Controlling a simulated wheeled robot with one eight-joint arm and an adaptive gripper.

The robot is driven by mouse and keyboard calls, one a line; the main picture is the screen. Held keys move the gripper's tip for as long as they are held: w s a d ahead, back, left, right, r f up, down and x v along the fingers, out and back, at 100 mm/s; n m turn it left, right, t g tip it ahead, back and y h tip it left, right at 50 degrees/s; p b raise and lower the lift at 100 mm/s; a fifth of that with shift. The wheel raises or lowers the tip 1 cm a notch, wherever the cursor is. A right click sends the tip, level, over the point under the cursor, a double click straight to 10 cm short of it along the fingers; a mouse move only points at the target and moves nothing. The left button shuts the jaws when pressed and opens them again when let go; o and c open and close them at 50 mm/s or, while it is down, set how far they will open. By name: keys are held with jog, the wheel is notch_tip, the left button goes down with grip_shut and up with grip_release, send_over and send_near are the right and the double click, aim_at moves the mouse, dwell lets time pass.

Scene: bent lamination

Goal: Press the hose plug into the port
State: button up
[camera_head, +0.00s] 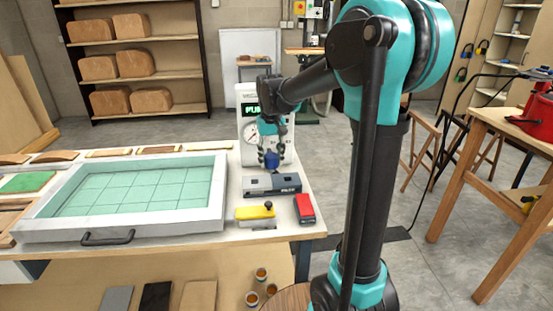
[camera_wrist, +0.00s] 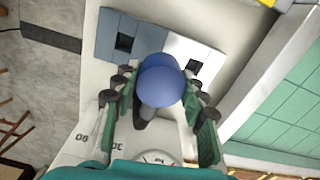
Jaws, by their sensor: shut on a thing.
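A blue hose plug (camera_head: 271,160) is held between the fingers of my gripper (camera_head: 270,151). In the wrist view the plug (camera_wrist: 161,80) shows its rounded blue end, with a dark part behind it, between the fingers of my gripper (camera_wrist: 157,92). A two-tone grey block (camera_head: 272,185) lies on the table below the plug. In the wrist view it has a blue-grey half (camera_wrist: 148,39) and a white half (camera_wrist: 177,48), each with a dark square opening. The plug appears above the block, apart from both openings. Which opening is the port cannot be told.
A white pump (camera_head: 249,95) with gauge and lit display stands behind my gripper. A framed green-grid bed (camera_head: 222,190) fills the table's left.

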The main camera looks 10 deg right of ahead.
jog(key=shift+a, duration=3)
jog(key=shift+f, duration=0.15)
jog(key=shift+f, duration=0.75)
jog(key=shift+f, duration=1.95)
dwell(1.3)
jog(key=o, duration=1.3)
